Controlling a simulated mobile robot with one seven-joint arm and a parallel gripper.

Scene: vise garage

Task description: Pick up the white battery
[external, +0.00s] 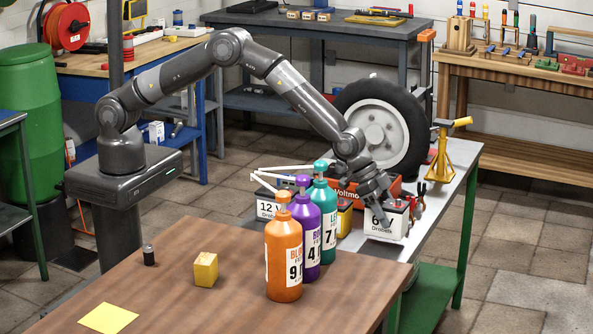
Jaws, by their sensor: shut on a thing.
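The white battery (398,229), with a "6 V" label on its front, is at the near end of the grey metal table, right of the pump bottles. My gripper (383,208) reaches down over it from the upper left and is shut on it. The fingers cover part of its top and label. I cannot tell whether its base touches the tabletop.
Orange (284,262), purple (308,240) and teal (327,200) pump bottles stand close on the left. A "12 V" battery (268,209) is behind them.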

